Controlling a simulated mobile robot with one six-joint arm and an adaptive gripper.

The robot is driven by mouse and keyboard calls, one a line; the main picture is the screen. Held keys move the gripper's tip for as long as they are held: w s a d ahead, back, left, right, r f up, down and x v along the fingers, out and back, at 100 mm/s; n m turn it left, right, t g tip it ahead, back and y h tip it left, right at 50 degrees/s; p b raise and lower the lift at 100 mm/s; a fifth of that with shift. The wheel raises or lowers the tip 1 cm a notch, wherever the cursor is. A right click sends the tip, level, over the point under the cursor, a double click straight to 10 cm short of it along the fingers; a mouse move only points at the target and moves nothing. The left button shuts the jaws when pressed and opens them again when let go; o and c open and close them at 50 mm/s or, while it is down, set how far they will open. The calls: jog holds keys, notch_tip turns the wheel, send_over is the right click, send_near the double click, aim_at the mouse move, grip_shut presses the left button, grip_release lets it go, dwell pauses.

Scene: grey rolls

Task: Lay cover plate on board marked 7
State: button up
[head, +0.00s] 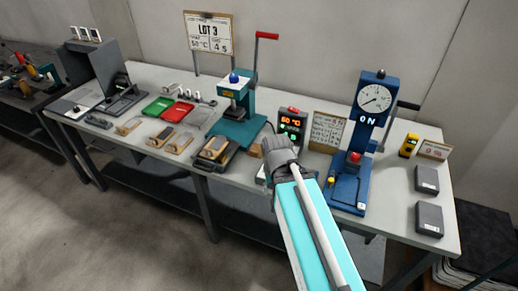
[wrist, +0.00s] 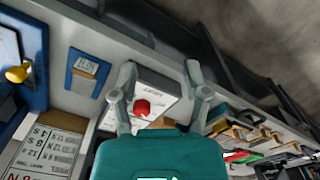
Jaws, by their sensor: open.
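My gripper (head: 279,148) is above the middle of the bench, in front of the timer box. In the wrist view its two fingers (wrist: 160,72) are spread, with nothing held between them. Several small tan boards with grey parts lie on the left half of the bench, one of them a front board (head: 179,143). Another tan-and-grey piece (head: 214,148) sits in a dark holder beside the green press. I cannot read a 7 on any board, nor tell which piece is the cover plate. In the wrist view a tan-and-grey piece (wrist: 87,66) lies on a blue plate.
A white box with a red button (wrist: 143,107) is below my fingers. The green press (head: 238,110) stands left, the blue gauge press (head: 365,130) right. The timer box (head: 291,125) is behind my gripper. Two grey boxes, including the front one (head: 429,219), lie at right.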

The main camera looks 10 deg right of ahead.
jog(key=shift+w+a, duration=0.1)
jog(key=shift+a, duration=0.15)
notch_tip(320, 180, up, 3)
jog(key=m+p, duration=0.3)
jog(key=m, duration=0.4)
send_over(254, 152)
jog(key=shift+w+f, duration=0.1)
jog(key=shift+w, duration=0.2)
jog(key=shift+f, duration=0.15)
notch_tip(254, 152, down, 8)
jog(key=b, duration=0.9)
jog(key=shift+f, duration=0.2)
jog(key=shift+w+f+b, duration=0.15)
jog(key=shift+f+b, duration=2.4)
jog(key=shift+f, duration=0.05)
